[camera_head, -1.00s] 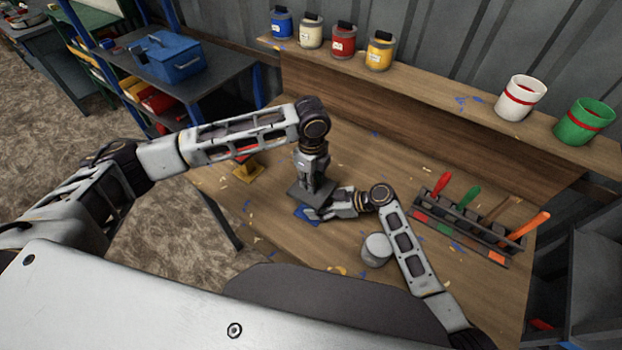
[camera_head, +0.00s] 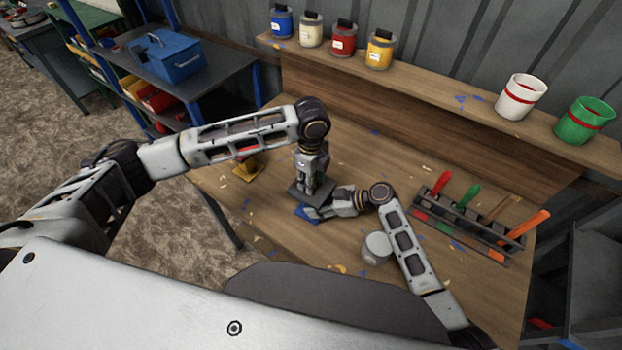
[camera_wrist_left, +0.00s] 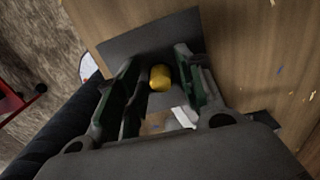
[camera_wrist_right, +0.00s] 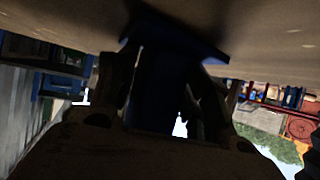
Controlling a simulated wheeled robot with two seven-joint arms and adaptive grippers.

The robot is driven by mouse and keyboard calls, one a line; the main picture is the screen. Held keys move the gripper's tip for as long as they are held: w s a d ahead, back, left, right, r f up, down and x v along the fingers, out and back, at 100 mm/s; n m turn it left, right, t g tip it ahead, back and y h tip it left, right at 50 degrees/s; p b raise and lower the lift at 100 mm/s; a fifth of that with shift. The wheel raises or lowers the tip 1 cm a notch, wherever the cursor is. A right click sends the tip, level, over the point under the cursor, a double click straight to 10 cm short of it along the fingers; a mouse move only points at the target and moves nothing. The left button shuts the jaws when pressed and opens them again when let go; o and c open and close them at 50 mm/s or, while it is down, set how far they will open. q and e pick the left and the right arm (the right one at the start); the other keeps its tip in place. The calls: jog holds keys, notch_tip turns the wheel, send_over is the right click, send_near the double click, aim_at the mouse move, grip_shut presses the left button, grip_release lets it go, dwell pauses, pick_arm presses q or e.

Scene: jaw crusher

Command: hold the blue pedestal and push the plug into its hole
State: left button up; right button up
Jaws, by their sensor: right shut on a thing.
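The blue pedestal (camera_head: 306,214) stands on the workbench, mostly hidden in the head view by a dark grey plate and my grippers. Its dark blue column (camera_wrist_right: 160,92) fills the gap between my right fingers in the right wrist view. My right gripper (camera_head: 328,209) is shut on it from the side, low over the bench. My left gripper (camera_head: 312,188) points down above the dark grey plate (camera_wrist_left: 125,45). In the left wrist view its fingers (camera_wrist_left: 158,72) are apart, with a yellow plug (camera_wrist_left: 160,78) between them and gaps on both sides. The hole is not visible.
A grey cylinder (camera_head: 376,248) stands near my right forearm. A tool rack (camera_head: 465,225) with coloured handles is at the right. A yellow stand (camera_head: 247,170) is behind my left arm. Jars and cups line the back shelf (camera_head: 430,95). The front bench has free room.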

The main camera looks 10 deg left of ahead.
jog(key=shift+s+d+f, duration=0.15)
jog(key=shift+s+f, duration=0.1)
jog(key=shift+f, duration=0.2)
pick_arm(q)
notch_tip(320, 180, up, 12)
dwell(0.7)
dwell(0.7)
pick_arm(e)
jog(key=o, duration=0.9)
jog(key=shift+r, duration=0.1)
jog(key=shift+w+r, duration=0.1)
jog(key=shift+w, duration=0.1)
jog(key=shift+r, duration=0.1)
